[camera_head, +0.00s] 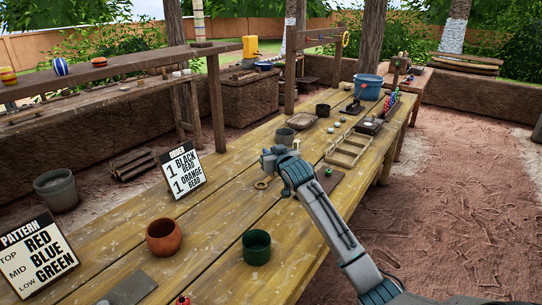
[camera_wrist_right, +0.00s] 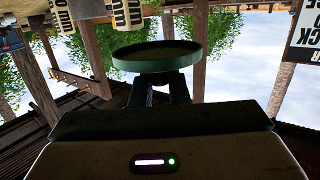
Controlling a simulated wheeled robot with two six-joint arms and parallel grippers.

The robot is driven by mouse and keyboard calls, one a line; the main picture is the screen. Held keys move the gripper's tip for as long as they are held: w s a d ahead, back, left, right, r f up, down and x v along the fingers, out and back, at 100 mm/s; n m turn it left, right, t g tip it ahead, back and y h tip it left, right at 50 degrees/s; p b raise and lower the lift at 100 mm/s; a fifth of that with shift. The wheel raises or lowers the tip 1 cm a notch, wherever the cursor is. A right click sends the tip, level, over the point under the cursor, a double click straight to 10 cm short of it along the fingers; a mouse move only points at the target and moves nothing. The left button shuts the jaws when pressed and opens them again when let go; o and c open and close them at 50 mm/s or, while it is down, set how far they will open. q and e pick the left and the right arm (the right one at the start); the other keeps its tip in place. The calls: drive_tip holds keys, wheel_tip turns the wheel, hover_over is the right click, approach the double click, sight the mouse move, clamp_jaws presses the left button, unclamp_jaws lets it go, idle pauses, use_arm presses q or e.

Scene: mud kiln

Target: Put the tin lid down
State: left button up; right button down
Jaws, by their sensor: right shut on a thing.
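The tin lid (camera_wrist_right: 156,58), round and dark green with a raised rim, is between the fingertips of my right gripper (camera_wrist_right: 160,92) in the wrist view. In the head view my right gripper (camera_head: 270,157) is over the middle of the wooden table, and I cannot make out the lid clearly there. An open dark green tin (camera_head: 256,248) stands upright at the near part of the table, apart from the gripper. My left gripper is not in view.
The wooden table (camera_head: 210,238) also bears an orange-brown pot (camera_head: 163,238), a small ring (camera_head: 262,183), a wooden tray (camera_head: 347,150) and a blue bucket (camera_head: 368,86). An order sign (camera_head: 184,170) stands at the left edge. Bare planks lie between the pot and the gripper.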

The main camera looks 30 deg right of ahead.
drive_tip(key=shift+f, duration=0.6)
drive_tip(key=c, duration=1.4)
unclamp_jaws()
drive_tip(key=shift+r, duration=0.15)
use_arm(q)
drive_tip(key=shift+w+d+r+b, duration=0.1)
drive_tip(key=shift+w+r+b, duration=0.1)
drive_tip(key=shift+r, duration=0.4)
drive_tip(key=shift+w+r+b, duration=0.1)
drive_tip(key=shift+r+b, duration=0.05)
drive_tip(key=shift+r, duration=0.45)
use_arm(e)
drive_tip(key=v, duration=0.8)
drive_tip(key=r+v, duration=0.1)
drive_tip(key=v, duration=0.3)
